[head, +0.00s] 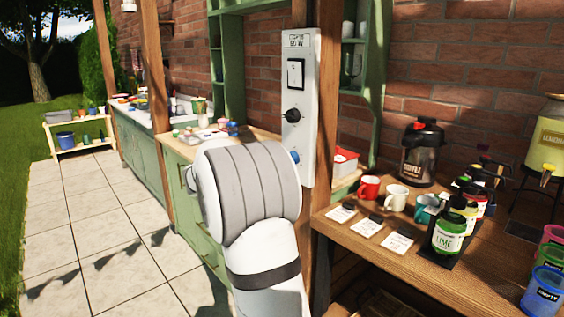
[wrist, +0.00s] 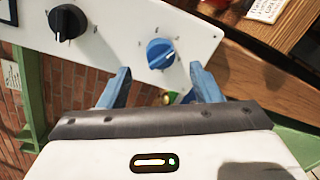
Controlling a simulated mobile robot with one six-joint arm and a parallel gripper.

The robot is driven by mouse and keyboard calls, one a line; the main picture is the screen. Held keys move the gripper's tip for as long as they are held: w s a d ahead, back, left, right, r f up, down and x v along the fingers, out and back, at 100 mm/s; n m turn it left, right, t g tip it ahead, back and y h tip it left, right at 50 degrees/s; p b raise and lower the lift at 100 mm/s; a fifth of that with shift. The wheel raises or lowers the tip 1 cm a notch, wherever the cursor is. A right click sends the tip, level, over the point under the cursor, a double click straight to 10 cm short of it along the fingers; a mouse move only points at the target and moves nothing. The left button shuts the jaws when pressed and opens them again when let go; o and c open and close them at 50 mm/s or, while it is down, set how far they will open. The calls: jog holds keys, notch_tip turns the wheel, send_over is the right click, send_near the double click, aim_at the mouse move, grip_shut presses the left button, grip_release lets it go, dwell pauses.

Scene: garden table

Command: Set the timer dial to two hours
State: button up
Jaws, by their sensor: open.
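A white control panel (head: 307,75) is fixed to a wooden post. It carries a rocker switch (head: 295,73), a black dial (head: 292,115) and, lowest, a blue dial (head: 295,157) partly behind my arm. In the wrist view the blue dial (wrist: 160,53) has a pale pointer line and small marks around it, too small to read. The black dial (wrist: 67,22) is to its upper left. No readable label tells which one is the timer. My gripper (wrist: 160,71) is open and empty, its blue fingers pointing at the blue dial, one on either side below it. My arm hides the gripper in the head view.
A wooden counter (head: 400,262) at right holds mugs, a black coffee dispenser (head: 422,150), bottles, cards and cups. Green cabinets and a sink counter run along the brick wall at left. The paved path (head: 80,220) at left is clear.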

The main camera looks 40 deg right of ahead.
jog(key=a, duration=0.2)
jog(key=shift+s+a+r, duration=0.1)
jog(key=shift+a, duration=0.3)
jog(key=s+a+f+m+t+y+p, duration=0.1)
jog(key=s+a+f+m+y+p, duration=0.2)
jog(key=s+a, duration=1)
jog(key=s+a+f+m+t+y+p, duration=0.1)
jog(key=s+a+f+m+y+p, duration=0.2)
jog(key=s+a+y+p, duration=0.5)
jog(key=s+a+y, duration=0.6)
jog(key=shift+s+a, duration=0.15)
jog(key=shift+a, duration=0.05)
jog(key=shift+f, duration=0.1)
